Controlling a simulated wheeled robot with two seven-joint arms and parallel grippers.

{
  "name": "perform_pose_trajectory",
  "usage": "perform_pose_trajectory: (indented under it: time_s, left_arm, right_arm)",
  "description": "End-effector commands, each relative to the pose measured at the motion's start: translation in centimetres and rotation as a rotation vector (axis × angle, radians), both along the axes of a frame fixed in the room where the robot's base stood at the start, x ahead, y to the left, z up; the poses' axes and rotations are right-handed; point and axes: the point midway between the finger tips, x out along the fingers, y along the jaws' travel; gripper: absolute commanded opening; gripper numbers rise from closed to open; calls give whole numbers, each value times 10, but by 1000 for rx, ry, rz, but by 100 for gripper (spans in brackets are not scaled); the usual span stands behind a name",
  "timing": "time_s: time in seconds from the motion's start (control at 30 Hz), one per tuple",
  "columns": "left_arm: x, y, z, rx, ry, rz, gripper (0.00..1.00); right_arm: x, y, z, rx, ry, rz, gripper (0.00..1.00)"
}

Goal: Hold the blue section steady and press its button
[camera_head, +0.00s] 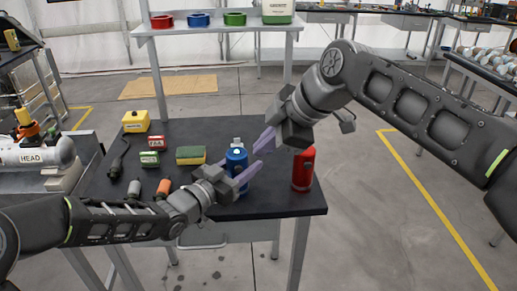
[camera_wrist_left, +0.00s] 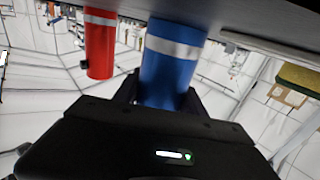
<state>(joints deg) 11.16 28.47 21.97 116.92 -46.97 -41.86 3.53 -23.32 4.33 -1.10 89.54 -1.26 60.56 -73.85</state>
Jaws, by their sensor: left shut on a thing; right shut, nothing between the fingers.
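The blue section (camera_head: 236,163) is a blue cylinder standing upright on the dark table, with a pale spot on its side and a grey piece on top. My left gripper (camera_head: 240,181) is shut on it from the front left. In the left wrist view, the blue section (camera_wrist_left: 172,62), with a silver band, sits between the fingers. My right gripper (camera_head: 262,142) comes in from the upper right. Its fingers are shut and empty, just right of the blue section's top. I cannot tell whether they touch it. The button cannot be made out clearly.
A red cylinder (camera_head: 303,169) stands to the right on the table and also shows in the left wrist view (camera_wrist_left: 99,45). A shelf (camera_head: 216,29) stands behind.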

Motion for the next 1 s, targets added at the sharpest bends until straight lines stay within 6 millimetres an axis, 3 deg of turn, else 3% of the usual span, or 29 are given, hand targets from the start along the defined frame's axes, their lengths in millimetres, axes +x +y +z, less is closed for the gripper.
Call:
perform_pose_trajectory:
  time_s: [0.17,0.2,0.4,0.5,0.8,1.0]
  left_arm:
    - [1,2,-1,1,1,3,0]
    - [1,1,1,0,-1,3,51]
    - [1,1,0,-1,-1,3,67]
    - [1,1,0,0,0,3,74]
    - [-1,3,-1,1,3,3,74]
    - [-14,17,0,2,1,5,74]
  right_arm:
    - [0,0,0,0,1,0,0]
    - [0,0,0,0,1,0,0]
    - [0,1,0,-1,0,1,0]
    - [0,1,0,-1,0,1,0]
    - [0,1,-1,-1,1,2,0]
    - [0,1,-1,-1,1,2,0]
